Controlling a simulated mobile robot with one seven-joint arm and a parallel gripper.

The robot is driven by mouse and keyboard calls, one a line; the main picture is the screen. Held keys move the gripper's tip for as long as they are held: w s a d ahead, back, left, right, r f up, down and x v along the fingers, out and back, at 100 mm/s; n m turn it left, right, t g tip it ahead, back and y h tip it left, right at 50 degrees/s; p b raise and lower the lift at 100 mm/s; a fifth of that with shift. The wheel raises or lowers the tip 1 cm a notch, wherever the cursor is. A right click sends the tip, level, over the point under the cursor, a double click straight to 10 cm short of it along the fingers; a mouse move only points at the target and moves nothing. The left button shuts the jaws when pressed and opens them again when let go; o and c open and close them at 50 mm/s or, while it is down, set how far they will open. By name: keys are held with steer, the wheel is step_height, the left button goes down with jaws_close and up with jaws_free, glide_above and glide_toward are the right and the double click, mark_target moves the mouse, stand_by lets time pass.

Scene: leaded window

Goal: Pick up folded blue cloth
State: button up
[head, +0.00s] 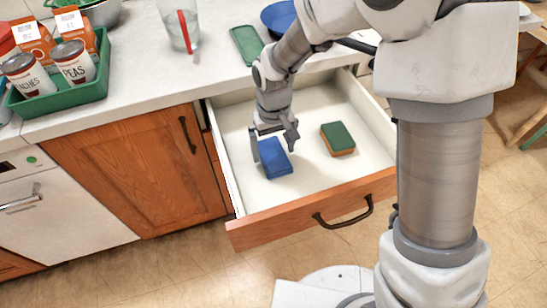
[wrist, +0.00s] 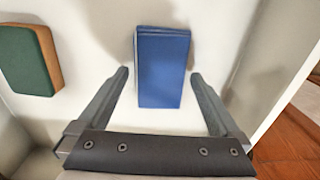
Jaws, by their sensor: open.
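The folded blue cloth (head: 274,158) lies flat in the open drawer (head: 235,193), towards its left side. In the wrist view the cloth (wrist: 162,68) is a dark blue folded rectangle. Its near end lies between the two fingertips in the picture, with a gap on each side. My gripper (head: 272,140) is open and empty, just above the cloth. The gripper also shows in the wrist view (wrist: 160,77), with its fingers wide apart. I cannot tell the exact height of the fingertips over the cloth.
A green and orange sponge (head: 338,139) lies in the drawer to the right of the cloth; it also shows in the wrist view (wrist: 28,60). The drawer walls stand around both. The countertop (head: 150,80) above holds a green tray (head: 62,98) with cans and cartons.

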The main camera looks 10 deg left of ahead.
mark_target(273, 152)
steer(key=shift+f, duration=0.4)
steer(key=shift+r, duration=0.1)
steer(key=c, duration=1.3)
steer(key=shift+o, duration=0.2)
steer(key=shift+r, duration=0.65)
step_height(273, 152, up, 3)
steer(key=shift+w+f+p, duration=0.1)
steer(key=shift+p, duration=0.6)
steer(key=d+r+p, duration=0.2)
steer(key=d+r, duration=0.5)
steer(key=d, duration=0.4)
steer(key=shift+d, duration=0.3)
